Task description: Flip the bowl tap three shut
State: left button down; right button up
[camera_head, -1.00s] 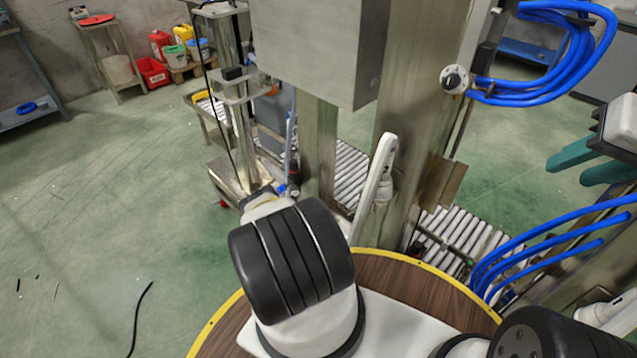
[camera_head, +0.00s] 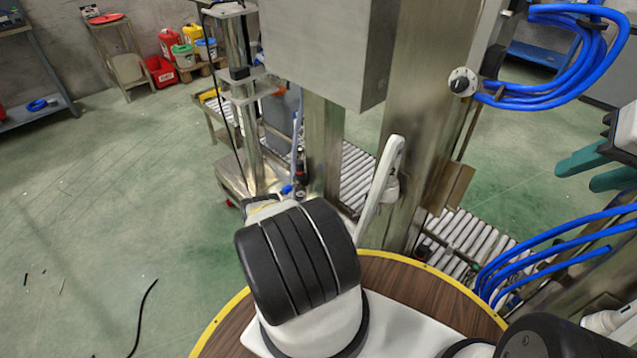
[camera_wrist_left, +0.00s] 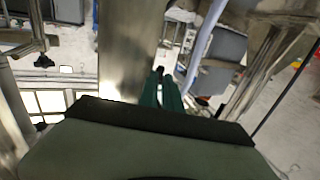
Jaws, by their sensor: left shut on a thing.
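My left gripper (camera_wrist_left: 168,92) shows in the left wrist view as two teal fingers close together, shut on a small dark thing (camera_wrist_left: 160,71) at their tips. I cannot tell for sure whether this is part of bowl tap three. In the head view the left fingers are hidden behind my left wrist. Small black, red and blue fittings (camera_head: 301,172) sit just beyond that wrist, beside a steel post; no tap is clearly readable there. My right gripper (camera_head: 597,173) is at the right edge of the head view, with two teal fingers apart and nothing seen between them.
A large steel cabinet (camera_head: 325,50) and steel posts stand ahead of my arms. Roller conveyors (camera_head: 462,240) run behind them. Blue hoses (camera_head: 560,95) hang at the right. A bench (camera_head: 108,45) and coloured containers (camera_head: 180,50) stand at the back left. The green floor at left is mostly clear.

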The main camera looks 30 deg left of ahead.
pick_arm(q)
jog(key=shift+f, duration=0.1)
jog(key=c, duration=1.5)
grip_release()
jog(key=shift+c, duration=0.2)
jog(key=s, duration=0.8)
jog(key=shift+d, duration=0.4)
